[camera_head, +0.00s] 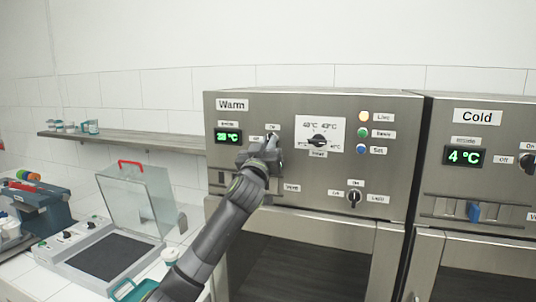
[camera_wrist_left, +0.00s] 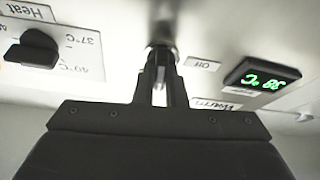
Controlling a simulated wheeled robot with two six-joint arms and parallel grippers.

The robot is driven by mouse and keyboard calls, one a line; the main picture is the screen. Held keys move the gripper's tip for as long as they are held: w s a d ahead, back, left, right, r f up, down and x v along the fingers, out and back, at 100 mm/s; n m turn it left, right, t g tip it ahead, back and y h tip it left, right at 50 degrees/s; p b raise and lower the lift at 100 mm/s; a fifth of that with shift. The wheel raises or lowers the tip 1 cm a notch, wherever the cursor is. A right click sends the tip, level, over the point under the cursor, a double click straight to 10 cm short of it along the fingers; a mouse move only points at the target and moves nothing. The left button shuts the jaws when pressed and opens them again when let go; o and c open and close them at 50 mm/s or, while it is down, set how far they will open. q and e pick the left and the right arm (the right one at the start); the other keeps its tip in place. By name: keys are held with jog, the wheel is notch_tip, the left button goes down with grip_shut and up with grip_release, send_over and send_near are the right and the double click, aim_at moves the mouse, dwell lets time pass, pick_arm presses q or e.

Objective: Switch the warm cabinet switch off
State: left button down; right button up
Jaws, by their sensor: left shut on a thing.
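The Warm cabinet (camera_head: 385,150) fills the middle of the head view, with a lit green temperature display (camera_head: 228,136). Its on/off switch (camera_head: 272,136) is just right of the display, mostly hidden by my left gripper (camera_head: 265,148). In the left wrist view, my left gripper (camera_wrist_left: 160,82) is shut on the switch (camera_wrist_left: 161,50), whose metal collar shows at the panel. An "Off" label (camera_wrist_left: 203,64) is beside it, and the display (camera_wrist_left: 262,74) is lit there too. Which way the switch points is hidden. My right gripper is not in view.
A Heat dial (camera_head: 318,141) is right of the switch, with lit buttons (camera_head: 363,133) and a lower knob (camera_head: 354,197). The Cold cabinet (camera_head: 480,190) is at right. A shelf (camera_head: 140,139) and an open clear-lidded device (camera_head: 108,250) are at left.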

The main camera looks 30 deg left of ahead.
pick_arm(q)
jog(key=shift+d+n+g+y+b, duration=0.1)
jog(key=shift+n+g+y+b, duration=0.8)
jog(key=shift+n+b, duration=2.2)
jog(key=shift+a+n+g+y+b, duration=0.1)
jog(key=shift+n+g+y+b, duration=0.35)
jog(key=shift+n+g+b, duration=1.75)
jog(key=shift+d+n+g+y+b, duration=0.1)
jog(key=shift+n+g+y+b, duration=0.4)
jog(key=shift+n+b, duration=3.45)
jog(key=shift+n+p, duration=0.55)
jog(key=shift+n, duration=0.2)
jog(key=c, duration=1.5)
grip_release()
